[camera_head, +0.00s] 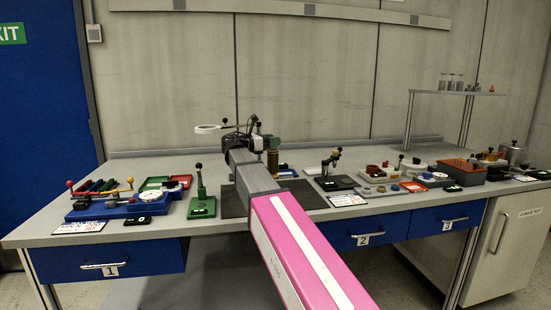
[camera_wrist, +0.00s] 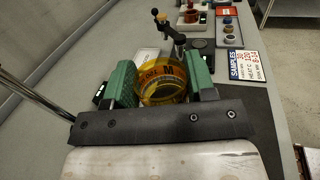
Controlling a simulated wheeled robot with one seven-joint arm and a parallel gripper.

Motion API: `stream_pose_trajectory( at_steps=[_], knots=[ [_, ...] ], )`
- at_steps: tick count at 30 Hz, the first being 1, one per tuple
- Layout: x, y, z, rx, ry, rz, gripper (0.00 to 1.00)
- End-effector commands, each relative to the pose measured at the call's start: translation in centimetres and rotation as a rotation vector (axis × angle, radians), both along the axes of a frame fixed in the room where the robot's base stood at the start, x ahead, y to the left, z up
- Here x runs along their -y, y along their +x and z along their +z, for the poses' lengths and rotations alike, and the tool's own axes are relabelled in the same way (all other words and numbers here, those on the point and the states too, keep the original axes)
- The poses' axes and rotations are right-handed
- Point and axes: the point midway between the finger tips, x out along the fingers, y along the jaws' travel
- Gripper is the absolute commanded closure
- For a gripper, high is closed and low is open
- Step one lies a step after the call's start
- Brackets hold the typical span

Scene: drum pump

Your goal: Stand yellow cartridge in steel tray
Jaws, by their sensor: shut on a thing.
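My gripper (camera_wrist: 160,78) has two green pads, one on each side of a yellow cartridge (camera_wrist: 163,72), and is shut on it. The cartridge looks translucent amber, round, with dark lettering around its rim. In the head view my gripper (camera_head: 272,143) is above the middle of the bench, and the cartridge (camera_head: 273,163) hangs upright below the green pad. My arm hides part of the bench there. I cannot tell whether the cartridge's bottom touches anything. I cannot pick out the steel tray with certainty.
A dark mat (camera_head: 233,204) lies under my arm. A green lever stand (camera_head: 201,203) is to its left and a black lever stand (camera_head: 335,181) to its right. A blue fixture (camera_head: 115,207) is at the far left. Several containers crowd the right side. The back strip of bench is mostly clear.

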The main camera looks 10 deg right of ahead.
Motion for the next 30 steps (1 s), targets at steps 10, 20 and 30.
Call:
stream_pose_trajectory(
  at_steps=[10, 20, 30],
  knots=[
    [1.0, -2.7, -2.5, -0.001, -0.001, 0.0, 0.94],
    [1.0, -2.7, -5.8, 0.001, -0.001, 0.0, 0.94],
    [1.0, -2.7, -6.0, 0.0, 0.0, 0.0, 0.46]
  ],
)
